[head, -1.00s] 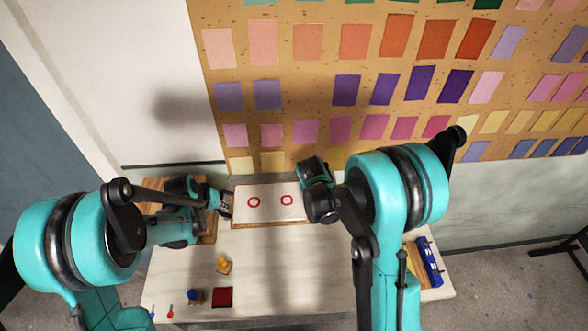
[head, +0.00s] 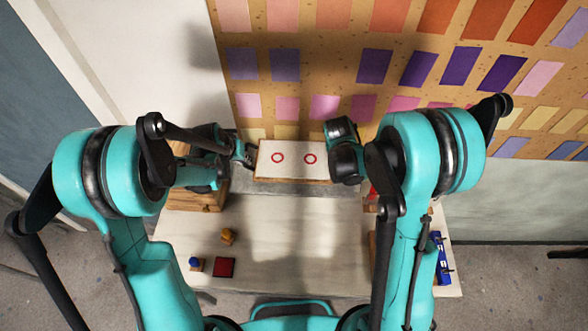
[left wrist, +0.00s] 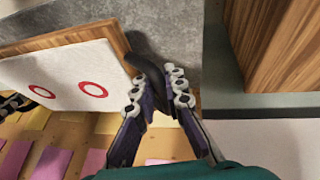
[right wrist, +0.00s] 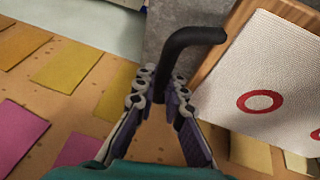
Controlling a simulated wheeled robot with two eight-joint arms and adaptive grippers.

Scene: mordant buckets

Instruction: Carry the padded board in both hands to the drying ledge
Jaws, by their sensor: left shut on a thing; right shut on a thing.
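The padded board (head: 292,160) has a white textured face with two red rings and a wooden edge. It is at the back of the table, by the wall. My left gripper (head: 248,157) is shut on a dark handle at its left end; the left wrist view shows the fingers (left wrist: 163,88) around that handle (left wrist: 143,66). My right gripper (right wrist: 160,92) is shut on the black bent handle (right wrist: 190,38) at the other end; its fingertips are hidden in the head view. A grey ledge (head: 285,188) shows just below the board; I cannot tell whether they touch.
A wooden box (head: 197,199) stands close by the left gripper. A yellow object (head: 228,235), a blue object (head: 195,264) and a red square (head: 224,267) lie at the front left. A blue item (head: 440,258) is at the right edge. The table's middle is clear.

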